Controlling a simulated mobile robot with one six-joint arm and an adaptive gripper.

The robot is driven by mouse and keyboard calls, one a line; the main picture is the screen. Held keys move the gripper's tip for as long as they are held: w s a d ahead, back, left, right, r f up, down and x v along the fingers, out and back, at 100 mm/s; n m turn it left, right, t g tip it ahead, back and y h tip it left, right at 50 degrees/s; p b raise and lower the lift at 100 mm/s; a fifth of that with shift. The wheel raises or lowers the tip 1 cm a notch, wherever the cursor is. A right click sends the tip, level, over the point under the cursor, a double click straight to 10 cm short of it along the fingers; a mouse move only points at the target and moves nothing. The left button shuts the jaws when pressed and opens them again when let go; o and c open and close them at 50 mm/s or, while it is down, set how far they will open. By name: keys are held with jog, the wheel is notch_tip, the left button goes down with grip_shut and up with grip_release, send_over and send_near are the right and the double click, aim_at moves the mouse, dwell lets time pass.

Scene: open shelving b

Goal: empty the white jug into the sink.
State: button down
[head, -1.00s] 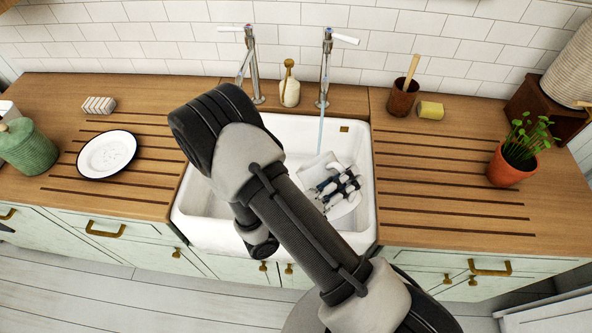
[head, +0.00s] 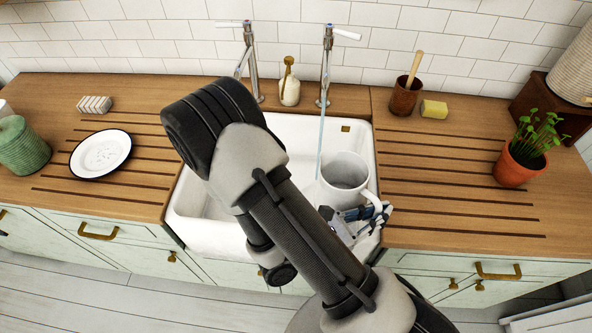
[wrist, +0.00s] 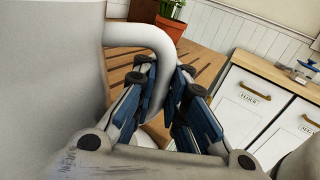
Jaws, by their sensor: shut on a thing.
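The white jug (head: 344,172) is over the right front part of the white sink (head: 200,229), upright or nearly so, with its open mouth facing up. In the head view its inside looks grey, and I cannot tell whether liquid is in it. My gripper (head: 366,212) is shut on the jug's handle at its right front side. In the wrist view the jug (wrist: 50,70) fills the left side, and the fingers of my gripper (wrist: 160,85) stand on both sides of the curved handle. My arm hides part of the sink.
The left tap (head: 249,65) shows no stream. A soap bottle (head: 289,90) stands between them. A plate (head: 101,154) lies left; a potted plant (head: 519,160) stands right.

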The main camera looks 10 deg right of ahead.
jog(key=shift+s+f+m, duration=0.1)
jog(key=shift+f+m, duration=0.05)
jog(key=shift+m, duration=0.15)
jog(key=shift+r, duration=0.3)
notch_tip(320, 180, up, 5)
jog(key=p, duration=0.5)
jog(key=shift+r, duration=0.2)
jog(key=shift+f, duration=0.1)
